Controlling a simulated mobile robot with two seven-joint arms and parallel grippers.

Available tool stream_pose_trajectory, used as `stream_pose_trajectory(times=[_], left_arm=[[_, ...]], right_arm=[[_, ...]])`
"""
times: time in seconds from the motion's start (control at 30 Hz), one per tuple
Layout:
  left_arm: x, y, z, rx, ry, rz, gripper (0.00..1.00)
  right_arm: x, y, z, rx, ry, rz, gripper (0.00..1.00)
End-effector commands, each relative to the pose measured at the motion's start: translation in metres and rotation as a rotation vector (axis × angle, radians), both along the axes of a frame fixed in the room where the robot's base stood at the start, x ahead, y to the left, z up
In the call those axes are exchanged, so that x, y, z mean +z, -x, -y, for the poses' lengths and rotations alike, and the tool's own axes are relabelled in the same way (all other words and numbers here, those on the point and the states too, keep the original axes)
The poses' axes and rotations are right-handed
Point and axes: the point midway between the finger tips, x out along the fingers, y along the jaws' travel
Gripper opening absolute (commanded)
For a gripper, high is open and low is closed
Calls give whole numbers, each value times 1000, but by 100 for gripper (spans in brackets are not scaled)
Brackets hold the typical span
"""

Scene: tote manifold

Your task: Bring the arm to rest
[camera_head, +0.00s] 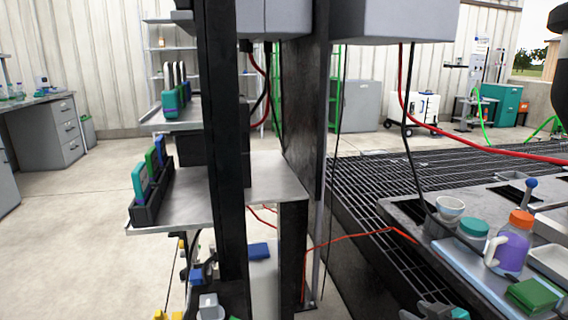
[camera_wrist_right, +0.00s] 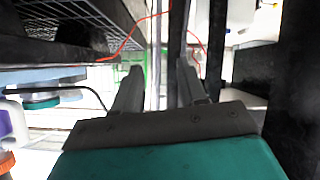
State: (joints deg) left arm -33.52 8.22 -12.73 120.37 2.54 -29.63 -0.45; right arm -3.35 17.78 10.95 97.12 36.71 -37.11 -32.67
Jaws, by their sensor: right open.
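My right gripper (camera_head: 432,311) shows only in part at the bottom edge of the head view, in front of the workbench. In the right wrist view its two dark fingers (camera_wrist_right: 158,72) stand apart with nothing between them, above its teal body. Beyond the fingers are a dark upright post (camera_wrist_right: 177,40) and a thin red cable. I do not see my left gripper.
The workbench at right holds a purple bottle with orange cap (camera_head: 513,243), a teal-lidded jar (camera_head: 473,230), a white cup (camera_head: 450,207) and a green box (camera_head: 533,294). Dark posts (camera_head: 228,150) and a shelf (camera_head: 270,178) stand left. Red cables hang nearby. Floor at far left is clear.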

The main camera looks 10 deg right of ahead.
Motion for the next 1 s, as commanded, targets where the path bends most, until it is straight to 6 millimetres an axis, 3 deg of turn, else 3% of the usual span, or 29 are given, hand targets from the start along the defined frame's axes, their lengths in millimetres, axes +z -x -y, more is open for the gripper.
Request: stream_pose_trajectory(times=[0.03, 0.2, 0.37, 0.5, 0.6, 0.8, 1.0], left_arm=[[0, 0, 0, 0, 0, 1, 43], [0, 0, 0, 0, 0, 1, 43], [0, 0, 0, 0, 0, 1, 43], [4, 0, 0, -1, 1, 1, 43], [32, 0, -2, 2, -7, 2, 43], [69, 0, -10, 16, -21, 13, 43], [100, 14, -27, 38, -53, -9, 43]], right_arm=[[-21, 24, -32, 23, -7, -38, 41], [-51, 89, -116, 65, -56, -100, 41], [-54, 144, -178, 86, -130, -126, 41], [-40, 184, -221, 88, -211, -135, 41], [-16, 179, -211, 77, -191, -130, 41], [16, 183, -202, 62, -175, -133, 41], [57, 189, -191, 44, -155, -133, 41]])
